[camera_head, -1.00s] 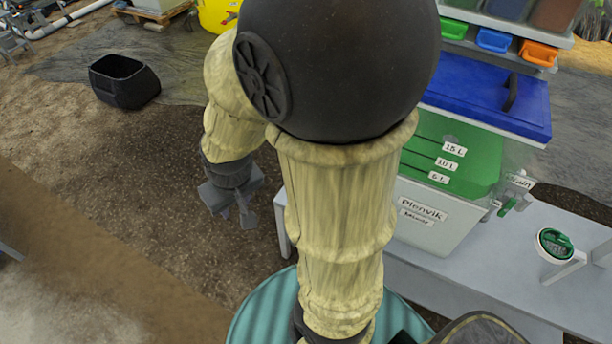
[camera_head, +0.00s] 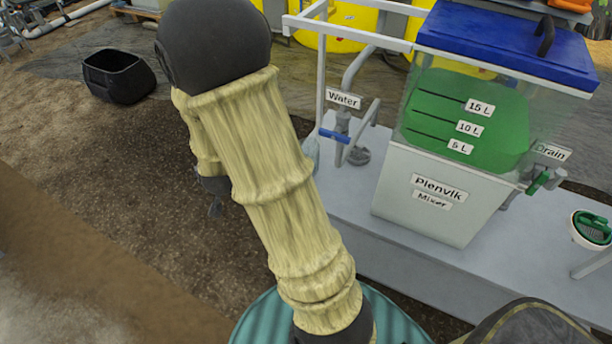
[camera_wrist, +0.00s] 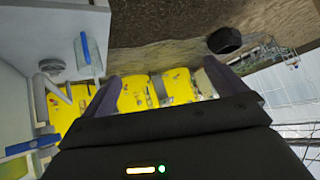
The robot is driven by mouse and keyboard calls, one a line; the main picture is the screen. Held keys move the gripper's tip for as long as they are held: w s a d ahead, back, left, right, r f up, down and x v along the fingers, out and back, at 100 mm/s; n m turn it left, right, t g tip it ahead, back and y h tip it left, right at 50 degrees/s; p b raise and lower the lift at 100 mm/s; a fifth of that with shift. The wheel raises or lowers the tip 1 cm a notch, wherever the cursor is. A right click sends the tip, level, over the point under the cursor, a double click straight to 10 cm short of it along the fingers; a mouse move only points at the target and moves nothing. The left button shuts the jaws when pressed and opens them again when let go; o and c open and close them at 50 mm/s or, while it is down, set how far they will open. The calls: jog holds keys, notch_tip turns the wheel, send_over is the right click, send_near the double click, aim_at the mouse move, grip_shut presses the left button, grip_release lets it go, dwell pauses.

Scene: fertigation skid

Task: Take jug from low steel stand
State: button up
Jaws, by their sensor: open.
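A clear, pale vessel that looks like the jug (camera_head: 311,152) is at the left end of the grey bench, beside the water tap, partly hidden by my arm in the head view. In the wrist view it is at upper left (camera_wrist: 95,64), with a blue bar along it. I cannot tell a separate low steel stand from the grey bench (camera_head: 400,262). My gripper (camera_wrist: 163,88) is open and empty in the wrist view, its fingers wide apart, with the jug left of and beyond the left finger. In the head view it is mostly hidden behind my arm.
The Plenvik mixer tank (camera_head: 440,195) with a blue lid stands on the bench. The water tap (camera_head: 343,124) has a blue lever. A white frame (camera_head: 320,75) rises beside it. A black tub (camera_head: 118,76) sits on the ground. Yellow containers (camera_wrist: 138,94) stand beyond. The ground at left is open.

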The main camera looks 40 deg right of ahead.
jog(key=s+d+f+m+h+b, duration=0.1)
jog(key=d+f+m+h+b, duration=0.2)
jog(key=d+f+h+b, duration=0.3)
jog(key=s+d+f+m+h+b, duration=0.1)
jog(key=d+f+m+h+b, duration=0.2)
jog(key=d+f+h+b, duration=0.4)
notch_tip(320, 180, down, 5)
jog(key=b, duration=0.3)
jog(key=shift+d+f, duration=0.2)
jog(key=shift+d, duration=0.15)
jog(key=shift+w, duration=0.1)
jog(key=b+x, duration=0.2)
jog(key=x, duration=1)
jog(key=shift+d+f, duration=0.1)
jog(key=shift+d, duration=0.05)
jog(key=b+x, duration=0.2)
jog(key=x, duration=0.3)
jog(key=shift+d+f, duration=0.1)
jog(key=shift+f, duration=0.05)
